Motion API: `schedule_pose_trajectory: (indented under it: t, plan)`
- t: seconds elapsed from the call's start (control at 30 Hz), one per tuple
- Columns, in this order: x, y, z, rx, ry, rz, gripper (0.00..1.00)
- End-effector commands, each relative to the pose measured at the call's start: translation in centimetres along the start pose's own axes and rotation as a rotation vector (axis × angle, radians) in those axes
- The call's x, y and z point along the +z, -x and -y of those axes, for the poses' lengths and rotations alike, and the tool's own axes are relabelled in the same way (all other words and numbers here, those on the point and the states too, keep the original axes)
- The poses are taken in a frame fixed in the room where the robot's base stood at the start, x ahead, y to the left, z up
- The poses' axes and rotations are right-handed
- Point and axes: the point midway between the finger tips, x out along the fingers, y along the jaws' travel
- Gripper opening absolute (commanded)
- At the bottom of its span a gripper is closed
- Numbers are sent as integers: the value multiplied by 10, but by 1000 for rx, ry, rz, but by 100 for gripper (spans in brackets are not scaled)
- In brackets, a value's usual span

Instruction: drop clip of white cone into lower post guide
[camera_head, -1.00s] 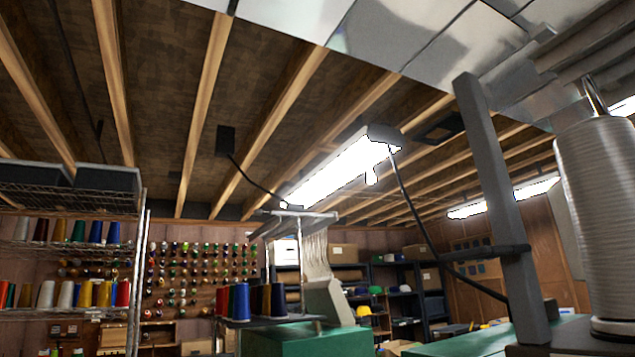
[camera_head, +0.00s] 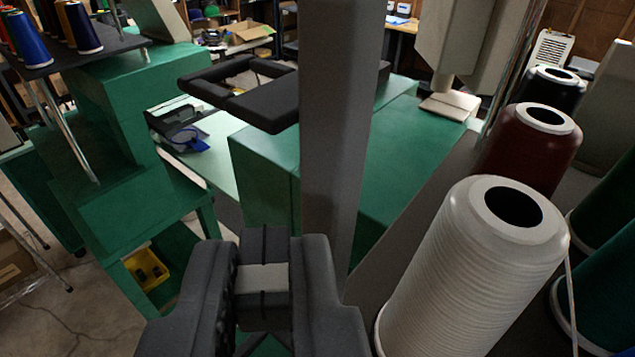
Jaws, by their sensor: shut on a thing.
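The white cone (camera_head: 465,275) of thread stands upright at the lower right, its dark top hole showing. My gripper (camera_head: 263,270) is at the bottom, left of the cone. Its dark jaws are shut on a small dark block with a pale band (camera_head: 262,279), which looks like the clip. A grey post (camera_head: 338,120) rises between the gripper and the back. A dark post guide (camera_head: 259,108), a bracket with an open-looking loop, sticks out left from the post, beyond and above the gripper in the picture. I cannot tell whether it is the lower one. No thread shows at the clip.
A maroon cone (camera_head: 527,150) and a black cone (camera_head: 553,92) stand behind the white one, with green cones (camera_head: 605,240) at the right edge. Green machine tables (camera_head: 390,170) fill the middle and left. A yellow bin (camera_head: 147,267) sits on a low shelf.

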Motion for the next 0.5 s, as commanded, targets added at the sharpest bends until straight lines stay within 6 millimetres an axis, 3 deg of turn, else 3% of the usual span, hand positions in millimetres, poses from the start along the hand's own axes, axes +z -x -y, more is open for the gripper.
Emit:
schedule_pose_trajectory:
  t: [0.5]
  plan:
    - [37,-7,7,-9,3,0,0]
